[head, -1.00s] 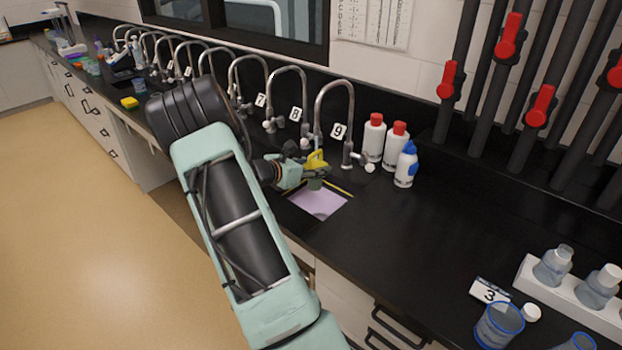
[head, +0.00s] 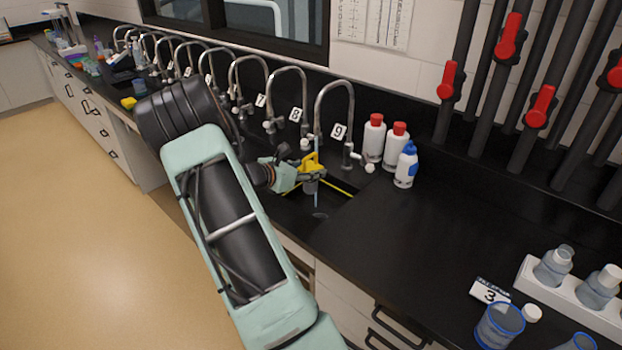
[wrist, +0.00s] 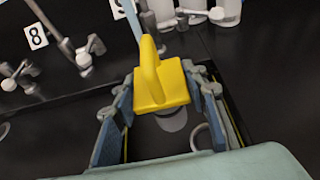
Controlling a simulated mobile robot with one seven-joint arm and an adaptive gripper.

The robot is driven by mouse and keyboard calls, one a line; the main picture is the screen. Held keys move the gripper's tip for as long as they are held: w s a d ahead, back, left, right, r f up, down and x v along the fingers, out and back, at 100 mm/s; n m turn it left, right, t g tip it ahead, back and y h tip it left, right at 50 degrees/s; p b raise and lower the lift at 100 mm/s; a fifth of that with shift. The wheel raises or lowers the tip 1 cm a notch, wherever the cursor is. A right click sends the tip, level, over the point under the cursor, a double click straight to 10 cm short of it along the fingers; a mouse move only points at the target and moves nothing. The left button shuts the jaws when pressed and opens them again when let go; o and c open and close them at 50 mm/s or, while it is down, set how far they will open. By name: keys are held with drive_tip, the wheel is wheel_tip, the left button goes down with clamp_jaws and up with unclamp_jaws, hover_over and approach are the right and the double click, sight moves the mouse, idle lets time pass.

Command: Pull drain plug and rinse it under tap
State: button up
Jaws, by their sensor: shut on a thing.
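The drain plug (head: 310,161) has a yellow handle and grey lower part. My gripper (head: 312,175) is shut on it and holds it above the sink. In the wrist view the plug (wrist: 162,88) sits between the two fingers of my gripper (wrist: 165,90). The tap (head: 350,100) beside the number 9 card arches over the sink. A thin blue stream (head: 317,195) runs down from its spout at the plug; whether it strikes the plug is unclear. The sink (head: 338,204) looks dark and drained, with a round drain (head: 320,215) at its bottom.
White bottles with red caps (head: 373,140) and a blue-capped bottle (head: 406,167) stand right of the tap. More taps line the counter to the left.

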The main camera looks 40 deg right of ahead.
sight(308, 182)
drive_tip(key=shift+s+a+b, duration=0.5)
drive_tip(key=shift+s+a, duration=1.65)
drive_tip(key=shift+a, duration=0.3)
drive_tip(key=shift+r, duration=0.1)
drive_tip(key=s+a+r+p, duration=0.2)
drive_tip(key=s+a+r, duration=0.1)
drive_tip(key=a+r, duration=0.1)
drive_tip(key=shift+p, duration=0.3)
drive_tip(key=shift+f, duration=0.1)
idle(0.3)
